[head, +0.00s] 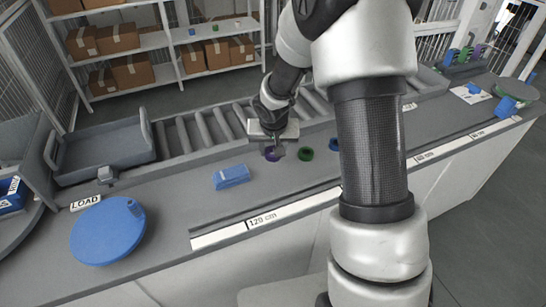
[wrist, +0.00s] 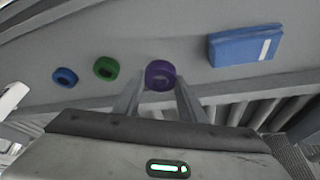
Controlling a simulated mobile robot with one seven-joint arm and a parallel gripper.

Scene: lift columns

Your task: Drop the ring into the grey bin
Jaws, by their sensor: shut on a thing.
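A purple ring (head: 271,155) is between the fingers of my gripper (head: 276,150), low over the grey counter near its middle. In the wrist view the purple ring (wrist: 160,67) sits between the two fingertips (wrist: 158,86), and my gripper is shut on it. I cannot tell whether the ring still touches the counter. A grey open bin (head: 112,146) with low walls stands at the left end of the roller conveyor, and its visible inside looks empty. It is not in the wrist view.
A green ring (head: 305,154) and a blue ring (head: 334,144) lie right of my gripper. A blue block (head: 231,177) lies on the left. A round blue plate (head: 108,230) sits near the LOAD label (head: 86,202). Conveyor rollers (head: 190,132) run behind the counter.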

